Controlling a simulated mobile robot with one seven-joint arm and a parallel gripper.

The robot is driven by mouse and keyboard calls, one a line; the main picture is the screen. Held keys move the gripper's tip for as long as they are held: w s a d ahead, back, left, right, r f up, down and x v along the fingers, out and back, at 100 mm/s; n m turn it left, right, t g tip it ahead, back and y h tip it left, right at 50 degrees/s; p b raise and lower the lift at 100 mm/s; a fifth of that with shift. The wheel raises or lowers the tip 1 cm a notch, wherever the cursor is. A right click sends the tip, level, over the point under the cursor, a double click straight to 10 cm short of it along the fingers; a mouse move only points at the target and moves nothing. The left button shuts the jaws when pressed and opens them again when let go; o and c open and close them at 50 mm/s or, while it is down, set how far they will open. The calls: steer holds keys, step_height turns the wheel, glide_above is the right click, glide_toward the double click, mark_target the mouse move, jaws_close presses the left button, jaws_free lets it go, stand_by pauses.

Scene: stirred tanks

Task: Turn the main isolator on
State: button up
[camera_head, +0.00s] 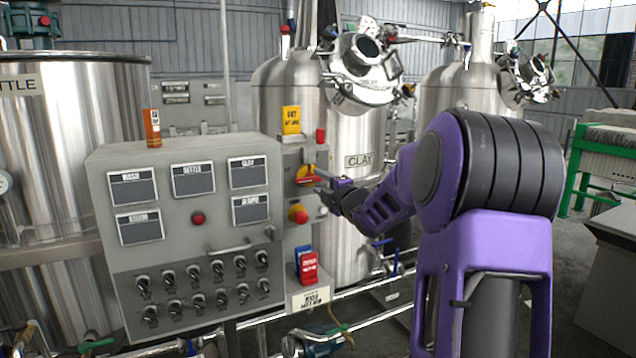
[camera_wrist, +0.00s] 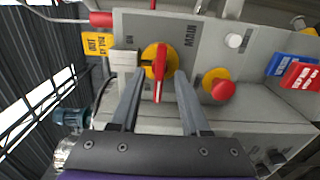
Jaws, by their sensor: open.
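The main isolator is a red handle on a yellow round plate, on the grey panel's right side strip, in the head view (camera_head: 308,180). In the wrist view the isolator's red handle (camera_wrist: 160,68) lies along the picture's vertical, with "MAIN" lettering to its right and a small mark to its left. My gripper (camera_head: 328,184) is at the isolator from the right. In the wrist view my gripper's fingers (camera_wrist: 158,84) are apart, one on each side of the handle, with gaps visible. I cannot tell how deep the handle sits between them.
A red mushroom button on yellow (camera_head: 298,214) is just below the isolator; it also shows in the wrist view (camera_wrist: 222,90). Red and blue tags (camera_head: 307,266) are lower down. The control panel (camera_head: 185,245) stands left, a steel tank (camera_head: 350,215) behind.

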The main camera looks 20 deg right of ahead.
steer(key=shift+w+a, duration=0.1)
steer(key=shift+w, duration=0.5)
jaws_close()
